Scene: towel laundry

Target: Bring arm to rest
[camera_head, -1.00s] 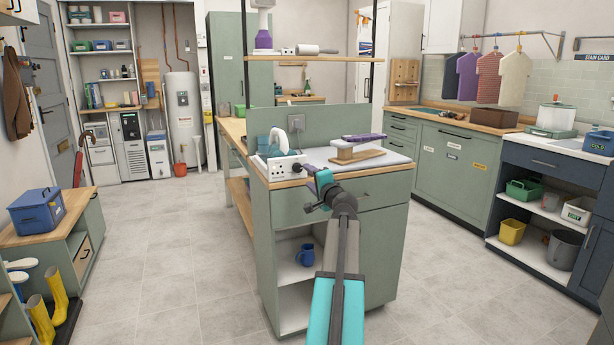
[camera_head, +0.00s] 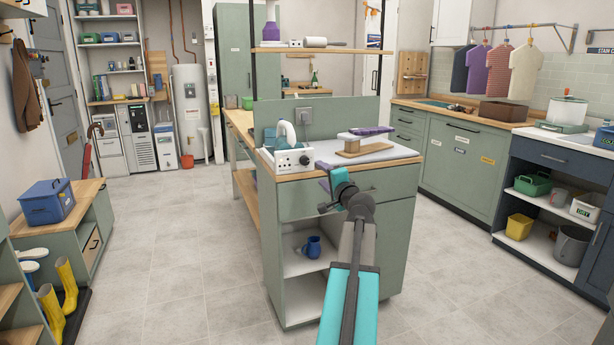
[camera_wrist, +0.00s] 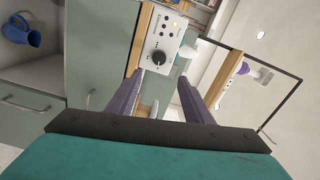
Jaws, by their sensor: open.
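My arm reaches forward from the bottom of the head view and bends in front of the green island cabinet. My gripper (camera_head: 323,174) is at the arm's far end, near the island's front top edge. In the wrist view my gripper (camera_wrist: 160,76) shows two purple fingers spread apart, with nothing held between them. A white control box (camera_head: 292,159) with a black knob stands on the island beyond the fingers; it also shows between and past the fingertips in the wrist view (camera_wrist: 160,45). I cannot tell how near the fingertips are to the box or the counter edge.
The island (camera_head: 290,180) carries a small ironing board (camera_head: 365,141) with purple cloth on it. A blue jug (camera_head: 312,246) stands on its open shelf. A bench with a blue box (camera_head: 47,201) is at left, and a dark cabinet (camera_head: 540,158) at right. Grey floor lies clear on both sides.

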